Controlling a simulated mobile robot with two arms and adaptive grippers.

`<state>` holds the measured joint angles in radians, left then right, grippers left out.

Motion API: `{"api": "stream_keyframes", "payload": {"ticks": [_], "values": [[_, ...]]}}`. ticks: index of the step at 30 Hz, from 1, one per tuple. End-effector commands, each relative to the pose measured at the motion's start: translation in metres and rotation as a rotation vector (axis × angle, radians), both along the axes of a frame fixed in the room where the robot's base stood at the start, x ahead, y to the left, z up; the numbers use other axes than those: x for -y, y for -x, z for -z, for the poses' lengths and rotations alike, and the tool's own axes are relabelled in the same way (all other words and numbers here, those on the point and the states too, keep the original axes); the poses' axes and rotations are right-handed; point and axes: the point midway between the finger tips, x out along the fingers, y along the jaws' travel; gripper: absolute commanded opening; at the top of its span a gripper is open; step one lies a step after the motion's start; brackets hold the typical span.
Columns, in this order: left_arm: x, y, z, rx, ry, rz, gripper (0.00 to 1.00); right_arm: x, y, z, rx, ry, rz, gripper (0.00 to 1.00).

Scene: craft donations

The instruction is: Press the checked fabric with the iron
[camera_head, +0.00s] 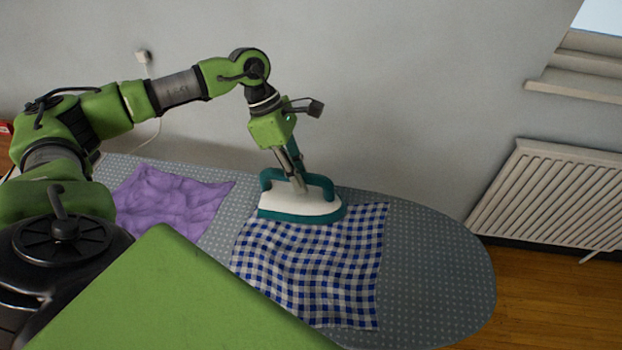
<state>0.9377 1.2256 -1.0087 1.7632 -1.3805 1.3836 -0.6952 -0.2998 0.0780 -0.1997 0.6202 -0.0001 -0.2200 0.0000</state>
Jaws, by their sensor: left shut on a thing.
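The blue and white checked fabric (310,265) lies on the grey dotted ironing board (435,270), with gentle waves across it. The white and teal iron (302,203) is at the far edge of this fabric, its tip pointing right. I cannot tell whether its sole touches the cloth. My left gripper (298,180) comes down from above and is shut on the iron's teal handle. The handle and the fingers partly hide each other. My right gripper is not in view.
A wrinkled purple fabric (170,204) lies on the board to the left. A wall stands close behind the board. A white radiator (555,200) is at the right, above a wooden floor (550,300). The board's rounded right end is bare.

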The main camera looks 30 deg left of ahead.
Motion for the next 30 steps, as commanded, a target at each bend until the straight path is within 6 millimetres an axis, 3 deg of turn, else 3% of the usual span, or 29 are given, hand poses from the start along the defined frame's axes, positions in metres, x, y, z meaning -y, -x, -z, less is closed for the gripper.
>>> {"api": "stream_keyframes", "payload": {"ticks": [30], "values": [[-0.083,0.035,0.004,-0.008,-0.007,-0.003,0.0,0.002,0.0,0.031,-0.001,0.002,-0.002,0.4]]}}
